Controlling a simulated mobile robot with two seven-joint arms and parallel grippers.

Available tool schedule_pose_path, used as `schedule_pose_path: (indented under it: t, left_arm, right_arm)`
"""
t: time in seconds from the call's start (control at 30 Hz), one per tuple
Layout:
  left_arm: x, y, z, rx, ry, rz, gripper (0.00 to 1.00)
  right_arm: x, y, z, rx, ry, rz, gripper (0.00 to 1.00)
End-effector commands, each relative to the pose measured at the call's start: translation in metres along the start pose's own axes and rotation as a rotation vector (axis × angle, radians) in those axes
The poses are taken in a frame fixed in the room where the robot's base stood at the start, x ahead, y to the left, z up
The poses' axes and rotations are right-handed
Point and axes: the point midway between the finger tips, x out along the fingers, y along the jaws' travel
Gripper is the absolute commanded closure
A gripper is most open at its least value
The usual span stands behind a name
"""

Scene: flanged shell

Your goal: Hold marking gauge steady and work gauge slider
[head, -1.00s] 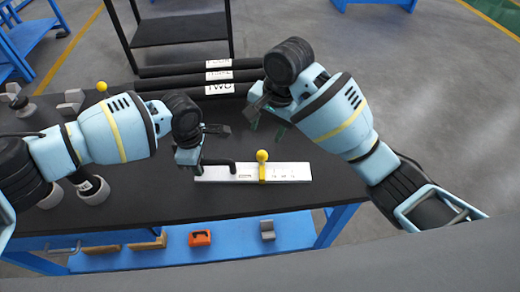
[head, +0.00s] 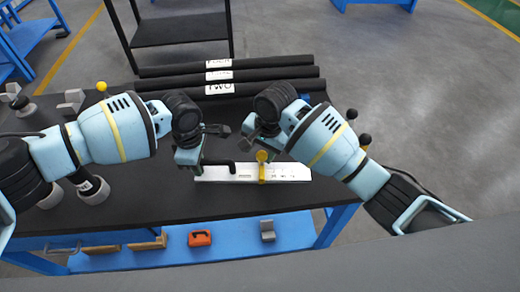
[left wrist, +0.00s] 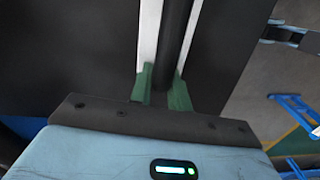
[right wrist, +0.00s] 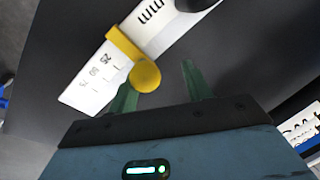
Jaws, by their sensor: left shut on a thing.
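The marking gauge is a white bar (head: 296,172) lying on the black table, with printed marks and a black handle (head: 222,163) at its left part. The yellow slider (head: 262,175) with a round knob sits around the bar right of its middle; it also shows in the right wrist view (right wrist: 145,76). My left gripper (left wrist: 167,92) is shut on the black handle, green fingers either side of it.
Black bars with white labels (head: 220,76) lie along the table's back edge. Grey blocks and weights (head: 92,188) stand at the left, near my left arm. A blue shelf (head: 240,240) below holds an orange case (head: 200,238). The table right of the gauge is clear.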

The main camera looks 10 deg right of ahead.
Motion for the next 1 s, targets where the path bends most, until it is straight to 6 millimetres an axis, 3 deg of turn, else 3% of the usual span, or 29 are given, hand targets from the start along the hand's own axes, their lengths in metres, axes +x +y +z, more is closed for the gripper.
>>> schedule_pose_path:
  t: [0.03, 0.4, 0.57, 0.7, 1.0]
  left_arm:
    - [0.002, -0.001, 0.0, 0.004, 0.001, -0.003, 1.0]
    - [0.002, -0.002, 0.004, 0.009, -0.004, -0.003, 1.0]
    - [0.002, -0.002, 0.006, 0.012, -0.008, -0.003, 1.0]
    - [0.002, -0.003, 0.007, 0.013, -0.01, -0.003, 1.0]
    - [0.002, -0.002, 0.002, 0.007, -0.002, -0.005, 1.0]
  right_arm:
    - [0.001, 0.0, 0.001, -0.001, -0.002, -0.001, 0.53]
    - [-0.001, -0.004, 0.002, -0.004, -0.003, -0.009, 1.0]
    - [-0.002, -0.004, 0.003, -0.005, -0.004, -0.014, 1.0]
    - [-0.005, 0.011, -0.008, -0.004, -0.005, -0.015, 1.0]
    - [-0.007, 0.025, -0.018, -0.001, 0.0, -0.007, 1.0]
